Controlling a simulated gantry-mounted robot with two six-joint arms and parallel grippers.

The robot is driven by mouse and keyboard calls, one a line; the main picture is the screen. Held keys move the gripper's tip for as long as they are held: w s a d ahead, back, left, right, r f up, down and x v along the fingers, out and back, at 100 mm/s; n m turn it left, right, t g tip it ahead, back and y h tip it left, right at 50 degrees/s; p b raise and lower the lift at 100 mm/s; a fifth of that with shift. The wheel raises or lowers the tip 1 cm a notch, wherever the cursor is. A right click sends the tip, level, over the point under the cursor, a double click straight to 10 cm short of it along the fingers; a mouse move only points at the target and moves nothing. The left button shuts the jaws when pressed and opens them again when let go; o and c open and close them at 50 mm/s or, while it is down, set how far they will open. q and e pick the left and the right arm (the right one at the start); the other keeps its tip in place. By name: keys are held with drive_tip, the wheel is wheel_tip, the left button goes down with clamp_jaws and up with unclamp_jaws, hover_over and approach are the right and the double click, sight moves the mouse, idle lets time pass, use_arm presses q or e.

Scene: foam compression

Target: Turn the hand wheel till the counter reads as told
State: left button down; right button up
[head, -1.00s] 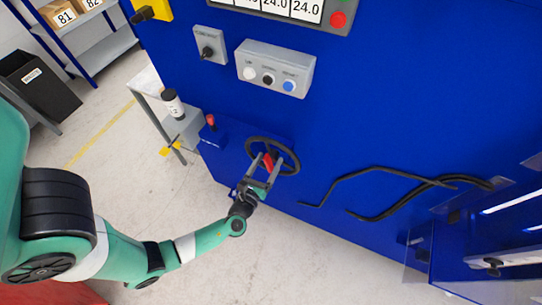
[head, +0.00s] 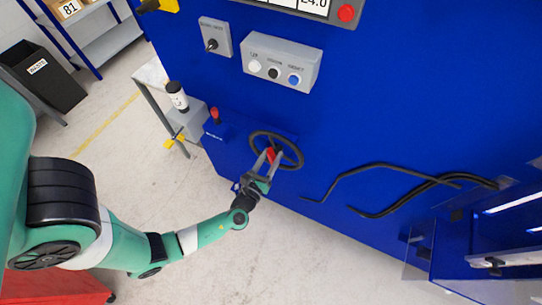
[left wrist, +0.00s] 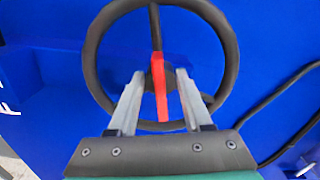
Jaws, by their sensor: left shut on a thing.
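The hand wheel (head: 297,148) has a black rim and a red bar (head: 271,154) at its middle, on the front of the blue machine. In the left wrist view the hand wheel (left wrist: 232,55) faces me, and the red bar (left wrist: 158,82) runs down across its hub. My left gripper (head: 269,158) is at the wheel's middle. My right gripper is out of view.
A grey box with white, black and blue buttons (head: 282,63) and a switch box (head: 214,38) sit above the wheel. A red-knobbed lever (head: 215,114) is left of it. Black hoses (head: 385,167) run to the right. A red button (head: 346,13) is by the display.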

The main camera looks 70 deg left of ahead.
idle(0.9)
use_arm(q)
drive_tip(key=shift+r+m+p, duration=0.1)
drive_tip(key=shift+m+p, duration=0.2)
drive_tip(key=shift+m, duration=0.2)
drive_tip(key=shift+w+m, duration=0.1)
drive_tip(key=shift+m, duration=0.5)
drive_tip(key=shift+c, duration=1.7)
unclamp_jaws()
